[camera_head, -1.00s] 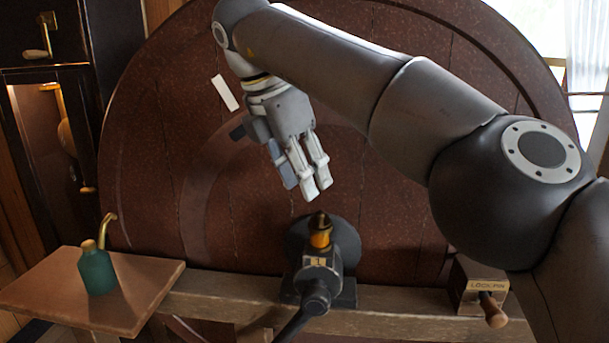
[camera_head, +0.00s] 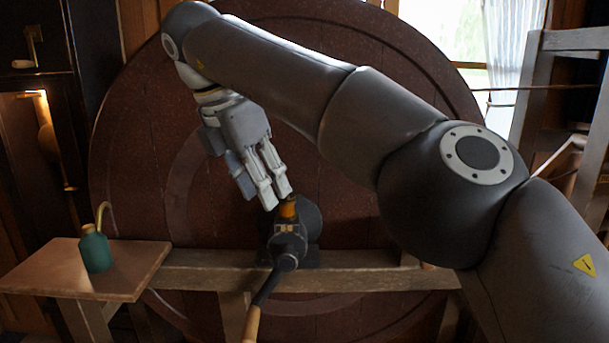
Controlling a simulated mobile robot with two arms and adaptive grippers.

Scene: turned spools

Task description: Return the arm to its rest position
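My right arm comes in from the right, bent across the view, with its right gripper (camera_head: 274,198) hanging down. The pale fingers point down and lie close together; I cannot tell whether they are open or shut, and no object shows between them. The fingertips appear beside the top of an amber fitting (camera_head: 288,208) on a dark crank mount (camera_head: 288,243); I cannot tell whether they touch. My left gripper is out of view.
A large dark red disc (camera_head: 140,150) stands behind a wooden beam (camera_head: 365,278). A green oil can (camera_head: 95,250) stands on a small shelf (camera_head: 135,277) at left. A crank handle (camera_head: 251,323) points toward me. A grey frame (camera_head: 523,100) stands at right, by a window.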

